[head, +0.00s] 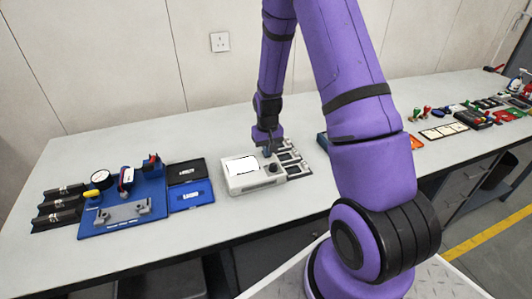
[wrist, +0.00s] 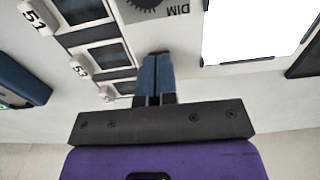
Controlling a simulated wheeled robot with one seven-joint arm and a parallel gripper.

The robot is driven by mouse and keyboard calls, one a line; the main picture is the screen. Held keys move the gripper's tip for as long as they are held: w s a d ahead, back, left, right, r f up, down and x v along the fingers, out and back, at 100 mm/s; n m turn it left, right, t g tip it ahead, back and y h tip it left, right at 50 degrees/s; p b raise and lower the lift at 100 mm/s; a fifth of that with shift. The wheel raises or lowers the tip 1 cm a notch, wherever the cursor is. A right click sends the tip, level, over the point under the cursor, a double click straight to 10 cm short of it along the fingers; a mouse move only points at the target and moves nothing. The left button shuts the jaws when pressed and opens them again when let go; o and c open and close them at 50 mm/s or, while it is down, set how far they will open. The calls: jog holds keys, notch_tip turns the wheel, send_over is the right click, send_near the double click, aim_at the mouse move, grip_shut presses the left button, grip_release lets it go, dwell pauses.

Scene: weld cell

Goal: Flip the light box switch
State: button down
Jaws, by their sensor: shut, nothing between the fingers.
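The light box (head: 262,184) is a pale grey box on the bench, with a bright white panel (head: 240,166) on its top. A dark round knob (head: 272,168) sits on its right part. My gripper (head: 267,153) is over the back right of the box, beside the panel, pointing down. In the wrist view my gripper (wrist: 158,75) has its blue fingers together and empty, beside the bright panel (wrist: 250,30). The dark knob (wrist: 145,4) with the label DIM lies beyond the fingertips. I cannot make out the switch; the fingers may hide it.
Dark frames (head: 292,160) with numbered tags stand just right of the box. A blue fixture board (head: 125,205) with a dial gauge and black and blue trays (head: 189,184) are at left. My arm crosses the bench to the right. The bench front before the box is clear.

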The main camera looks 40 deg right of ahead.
dwell(0.3)
jog(key=shift+r, duration=3.35)
jog(key=shift+a+r, duration=0.1)
jog(key=shift+r, duration=0.15)
jog(key=s+a+r+n+t, duration=0.1)
jog(key=s+a+r, duration=0.3)
jog(key=r, duration=0.5)
jog(key=s+a+r+t, duration=0.1)
jog(key=s+a+r, duration=0.2)
jog(key=s+r, duration=0.45)
jog(key=s+a+r+n+t, duration=0.1)
jog(key=s+a+r+t, duration=0.2)
jog(key=r, duration=0.7)
jog(key=s+a+r, duration=0.1)
jog(key=s+r, duration=0.1)
jog(key=s, duration=0.4)
jog(key=s+a+r+n, duration=0.1)
jog(key=s+a+r, duration=0.1)
jog(key=s, duration=0.4)
jog(key=shift+w, duration=0.1)
